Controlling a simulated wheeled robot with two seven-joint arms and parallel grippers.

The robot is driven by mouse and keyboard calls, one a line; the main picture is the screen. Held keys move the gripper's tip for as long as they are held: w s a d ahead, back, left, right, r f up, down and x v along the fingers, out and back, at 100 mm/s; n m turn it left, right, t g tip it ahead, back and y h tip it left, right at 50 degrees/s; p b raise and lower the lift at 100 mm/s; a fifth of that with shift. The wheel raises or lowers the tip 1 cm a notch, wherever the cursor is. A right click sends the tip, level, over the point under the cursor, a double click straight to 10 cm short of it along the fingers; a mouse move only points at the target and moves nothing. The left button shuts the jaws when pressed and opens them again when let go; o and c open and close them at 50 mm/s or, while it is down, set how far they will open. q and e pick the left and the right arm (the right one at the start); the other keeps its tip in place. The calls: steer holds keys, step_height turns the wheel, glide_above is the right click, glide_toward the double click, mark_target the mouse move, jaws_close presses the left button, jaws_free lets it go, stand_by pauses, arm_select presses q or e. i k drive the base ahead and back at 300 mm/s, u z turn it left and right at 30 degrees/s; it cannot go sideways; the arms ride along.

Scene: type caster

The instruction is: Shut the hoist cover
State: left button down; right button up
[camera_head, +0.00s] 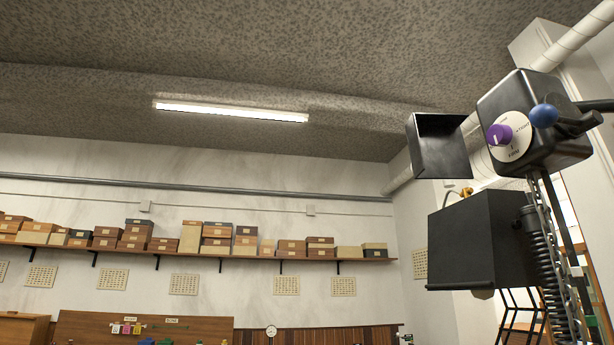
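A dark hoist-like machine stands at the right. Its upper black housing (555,150) carries a pale dial with a purple knob (499,134) and a lever with a blue ball (543,115). A black, hollow, box-shaped piece (440,150) sticks out to the left of the housing with its open side showing; it looks like the hoist cover, standing open, but its hinge is hard to make out. A larger black box (478,242) is below it. Neither of my grippers is in view.
A coil spring (543,262) and a chain hang at the right below the housing. A pale pipe (574,40) runs behind. A wall shelf (190,255) with several boxes is far off at the left. The space left of the machine looks clear.

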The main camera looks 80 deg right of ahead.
mark_target(437, 148)
steer(key=i, duration=0.95)
steer(key=z, duration=1.95)
steer(key=i, duration=0.2)
steer(key=z, duration=3.45)
